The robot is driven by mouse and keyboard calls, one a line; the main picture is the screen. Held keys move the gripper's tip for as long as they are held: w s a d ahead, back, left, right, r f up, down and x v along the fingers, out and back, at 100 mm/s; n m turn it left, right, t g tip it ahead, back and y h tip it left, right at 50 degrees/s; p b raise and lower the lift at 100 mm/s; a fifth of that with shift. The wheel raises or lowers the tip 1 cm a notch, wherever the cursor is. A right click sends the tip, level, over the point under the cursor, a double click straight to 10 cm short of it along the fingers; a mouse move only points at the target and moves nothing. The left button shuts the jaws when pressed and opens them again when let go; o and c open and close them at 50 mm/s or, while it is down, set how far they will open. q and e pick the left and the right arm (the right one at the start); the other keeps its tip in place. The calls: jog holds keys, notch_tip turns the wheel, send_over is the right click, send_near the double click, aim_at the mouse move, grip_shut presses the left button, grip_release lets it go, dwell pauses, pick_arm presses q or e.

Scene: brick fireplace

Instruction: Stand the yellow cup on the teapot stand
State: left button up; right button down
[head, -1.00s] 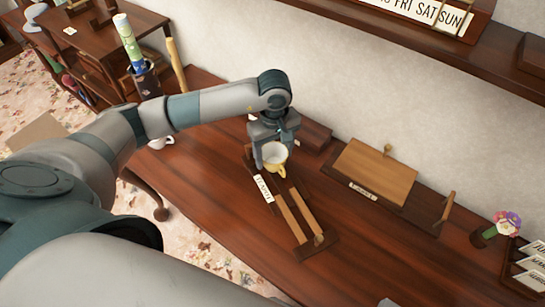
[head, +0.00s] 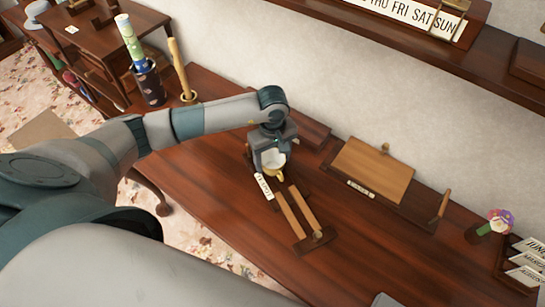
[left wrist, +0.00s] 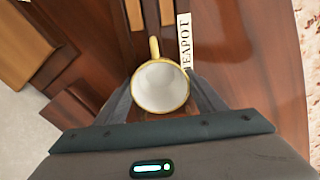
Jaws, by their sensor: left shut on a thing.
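The yellow cup (head: 273,165), pale inside, is held between the fingers of my left gripper (head: 271,160). In the left wrist view the cup (left wrist: 160,87) shows from above, with its handle pointing to the top. The teapot stand (head: 317,237) is a dark wooden base with two lighter slats and a white TEAPOT label (left wrist: 185,40). The cup overlaps the label end of the stand in both views. Whether it touches the stand cannot be told. The fingers and cup hide that end. My right gripper cannot be made out.
A wooden board on a dark base (head: 375,172) stands right of the teapot stand. A dark block (head: 310,133) lies behind the gripper. A flower ornament (head: 498,222) and label cards (head: 525,262) are at the right. The table front is clear.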

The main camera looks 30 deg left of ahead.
aim_at(273, 158)
pick_arm(q)
jog(key=shift+f, duration=0.15)
jog(key=o, duration=1.1)
jog(key=shift+r, duration=0.25)
notch_tip(273, 158, up, 10)
jog(key=b, duration=0.4)
jog(key=shift+r+b, duration=0.1)
jog(key=shift+b, duration=0.25)
jog(key=shift+r, duration=0.8)
